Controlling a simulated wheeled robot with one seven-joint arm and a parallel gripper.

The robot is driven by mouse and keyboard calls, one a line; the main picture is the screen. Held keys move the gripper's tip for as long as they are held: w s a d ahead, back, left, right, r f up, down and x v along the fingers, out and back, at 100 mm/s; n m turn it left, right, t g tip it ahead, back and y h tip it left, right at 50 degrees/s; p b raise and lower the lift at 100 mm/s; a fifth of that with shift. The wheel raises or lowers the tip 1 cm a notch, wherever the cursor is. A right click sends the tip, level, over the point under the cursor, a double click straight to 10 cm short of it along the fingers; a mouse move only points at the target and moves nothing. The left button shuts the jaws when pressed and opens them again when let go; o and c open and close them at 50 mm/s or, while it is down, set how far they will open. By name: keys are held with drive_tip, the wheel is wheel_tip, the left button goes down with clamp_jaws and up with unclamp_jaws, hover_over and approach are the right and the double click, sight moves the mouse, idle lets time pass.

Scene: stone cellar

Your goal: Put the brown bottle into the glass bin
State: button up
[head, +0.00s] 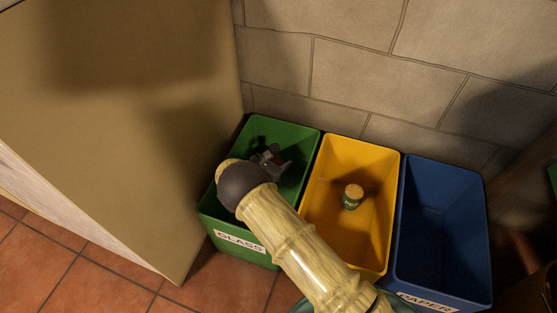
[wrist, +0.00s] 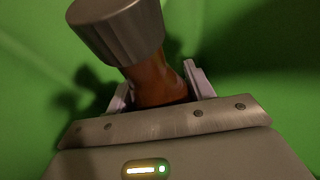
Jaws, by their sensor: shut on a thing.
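The green glass bin (head: 222,219), with a GLASS label on its front, stands at the left of a row of bins in the head view. My gripper (head: 272,163) is over the opening of this bin. In the wrist view my gripper (wrist: 160,88) is shut on the brown bottle (wrist: 160,72), with a finger on each side of it. The bottle has a ribbed grey cap (wrist: 118,32) and looks tilted in the picture. Green bin surface fills the background there. I cannot make out the bottle in the head view.
A yellow bin (head: 322,228) stands right of the green one and holds a small green jar with a cork-coloured lid (head: 352,196). A blue bin (head: 440,215) labelled PAPER is further right. A large tan panel (head: 130,120) rises at the left, a stone wall behind.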

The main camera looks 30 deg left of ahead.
drive_tip(key=shift+f, duration=0.35)
drive_tip(key=o, duration=1.1)
drive_tip(key=shift+r, duration=0.6)
drive_tip(key=p+v, duration=0.5)
drive_tip(key=v, duration=0.2)
drive_tip(key=shift+s+a, duration=0.1)
drive_tip(key=shift+s, duration=0.15)
drive_tip(key=shift+r, duration=0.1)
